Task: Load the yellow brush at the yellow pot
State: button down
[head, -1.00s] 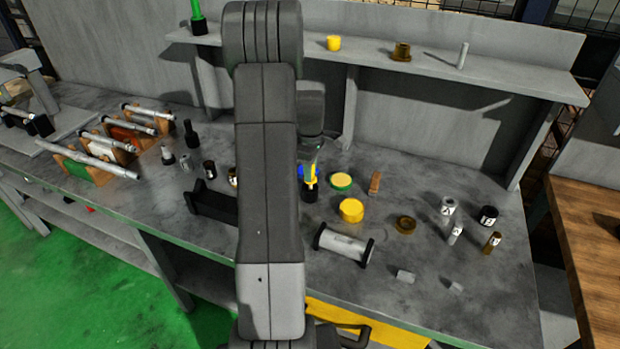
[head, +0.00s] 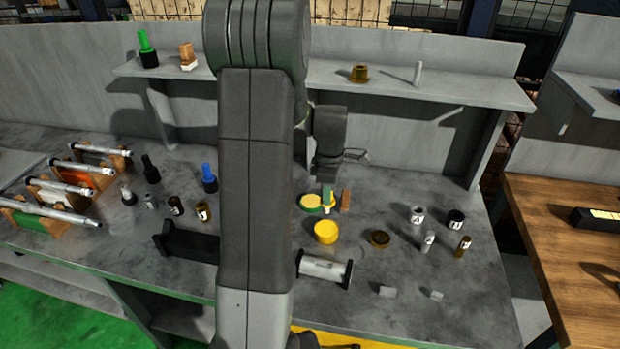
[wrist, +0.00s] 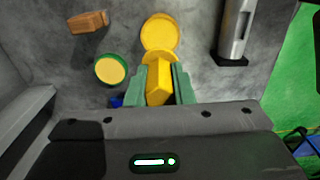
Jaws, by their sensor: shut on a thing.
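My gripper (wrist: 158,88) has green fingers and is shut on the yellow brush (wrist: 158,82), seen between them in the wrist view. In the head view the brush (head: 330,200) hangs below my gripper (head: 328,190), by the green-rimmed pot. The yellow pot (head: 326,232) stands on the bench in front of it. In the wrist view the yellow pot (wrist: 160,32) lies just beyond the brush's yellow collar. I cannot tell the height gap between them. The green-rimmed pot with a yellow top (wrist: 110,69) is left of the brush.
A brown block (head: 346,200) and a brown ring (head: 379,239) are close by. A silver cylinder on black end stands (head: 324,268) lies in front. Several labelled cylinders stand to the right. A blue-topped black holder (head: 209,180) is left. My arm hides the middle of the bench.

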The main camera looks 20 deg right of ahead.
aim_at(327, 210)
jog(key=shift+f+b, duration=2.1)
jog(key=shift+f, duration=0.9)
jog(key=shift+s+f+b, duration=0.1)
jog(key=shift+f+b, duration=0.3)
jog(key=shift+f, duration=0.15)
jog(key=shift+r, duration=0.1)
jog(key=shift+r+p, duration=2.5)
jog(key=shift+r, duration=0.95)
